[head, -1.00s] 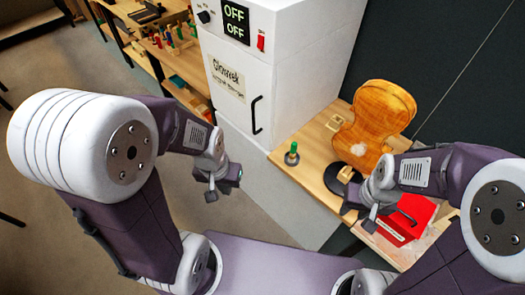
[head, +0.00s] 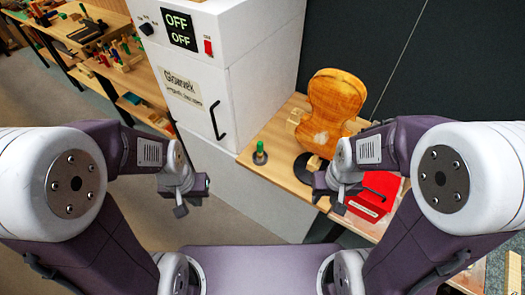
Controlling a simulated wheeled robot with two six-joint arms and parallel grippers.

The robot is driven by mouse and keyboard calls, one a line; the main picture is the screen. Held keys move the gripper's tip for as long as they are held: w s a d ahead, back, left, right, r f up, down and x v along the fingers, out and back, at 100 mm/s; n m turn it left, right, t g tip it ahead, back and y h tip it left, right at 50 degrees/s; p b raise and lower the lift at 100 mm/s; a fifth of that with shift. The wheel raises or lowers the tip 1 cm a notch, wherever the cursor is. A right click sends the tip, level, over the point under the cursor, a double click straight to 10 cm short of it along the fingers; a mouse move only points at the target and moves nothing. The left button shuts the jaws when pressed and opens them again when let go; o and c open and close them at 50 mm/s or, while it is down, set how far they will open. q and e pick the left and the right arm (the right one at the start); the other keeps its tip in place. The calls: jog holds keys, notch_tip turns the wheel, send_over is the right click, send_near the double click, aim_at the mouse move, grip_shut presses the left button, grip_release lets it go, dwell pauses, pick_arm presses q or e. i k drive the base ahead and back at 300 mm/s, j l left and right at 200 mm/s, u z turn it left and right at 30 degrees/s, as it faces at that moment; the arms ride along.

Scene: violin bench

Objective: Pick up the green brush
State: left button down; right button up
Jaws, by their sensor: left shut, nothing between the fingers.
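A small upright item with a green upper part (head: 260,153) stands on the wooden bench near its left edge, beside the white cabinet. It may be the green brush, but its bristles are too small to make out. My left gripper (head: 183,208) is shut and empty, hanging over the floor in front of the cabinet, left of and apart from the green item. My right gripper (head: 328,200) is at the bench's front edge, in front of the black round base and left of the red box. Its finger gap is too small to judge.
A violin body (head: 332,105) stands upright on the bench (head: 285,128), behind a black round base (head: 304,168). A red box (head: 375,195) lies right of my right gripper. The white cabinet (head: 190,95) rises at the bench's left end. Shelves (head: 95,45) stand at the far left.

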aim_at(260, 155)
jog(key=i+u, duration=0.15)
jog(key=u, duration=0.2)
jog(key=i+l+u, duration=0.1)
jog(key=u, duration=0.3)
jog(key=i+l+u, duration=0.15)
jog(key=u, duration=0.2)
